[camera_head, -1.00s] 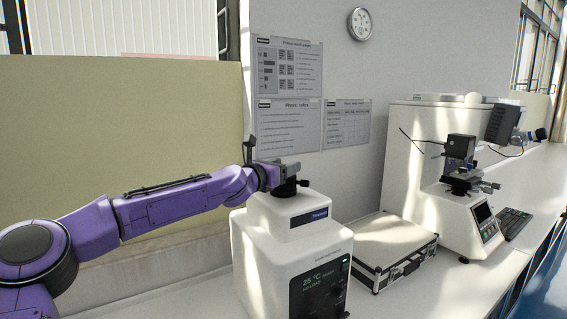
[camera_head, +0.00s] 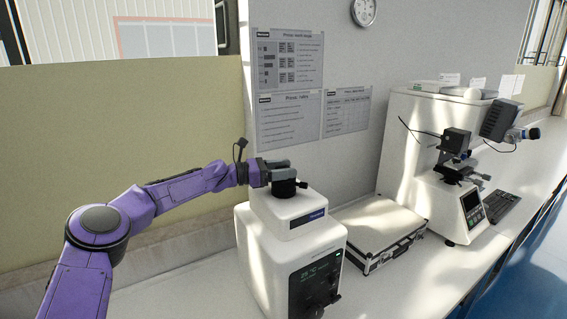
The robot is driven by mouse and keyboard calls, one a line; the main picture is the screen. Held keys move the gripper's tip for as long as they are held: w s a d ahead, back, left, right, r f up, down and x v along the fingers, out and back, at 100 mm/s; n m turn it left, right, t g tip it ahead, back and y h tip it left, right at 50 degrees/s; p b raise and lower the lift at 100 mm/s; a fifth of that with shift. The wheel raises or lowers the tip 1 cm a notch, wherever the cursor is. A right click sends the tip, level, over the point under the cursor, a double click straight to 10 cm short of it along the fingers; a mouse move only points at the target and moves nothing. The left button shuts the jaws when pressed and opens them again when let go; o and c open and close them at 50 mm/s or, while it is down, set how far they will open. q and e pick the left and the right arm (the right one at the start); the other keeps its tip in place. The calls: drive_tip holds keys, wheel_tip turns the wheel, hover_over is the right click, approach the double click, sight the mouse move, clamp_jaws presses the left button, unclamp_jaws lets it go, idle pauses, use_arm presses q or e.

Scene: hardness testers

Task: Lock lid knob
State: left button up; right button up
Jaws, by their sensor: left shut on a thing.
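The white machine (camera_head: 291,245) stands on the bench left of centre, with a dark display on its front. A black lid knob (camera_head: 284,188) sits on top of its raised lid (camera_head: 288,212). My purple left arm reaches in from the left, and my left gripper (camera_head: 281,174) is shut on the knob from the left and above. The fingers hide part of the knob, and I cannot make out its exact turn. My right gripper does not show.
A silver-edged case (camera_head: 372,228) lies on the bench (camera_head: 421,279) right of the machine. Farther right stand a microscope-like tester (camera_head: 456,190), a keyboard (camera_head: 500,206) and a large white unit (camera_head: 409,140). A wall and a pale green panel (camera_head: 120,150) stand behind.

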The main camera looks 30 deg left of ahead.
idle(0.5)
use_arm(q)
drive_tip(key=o, duration=1)
drive_tip(key=shift+f, duration=0.1)
drive_tip(key=shift+c, duration=0.2)
drive_tip(key=b+v, duration=0.3)
drive_tip(key=v, duration=0.7)
drive_tip(key=shift+a+b, duration=0.3)
drive_tip(key=shift+b, duration=0.1)
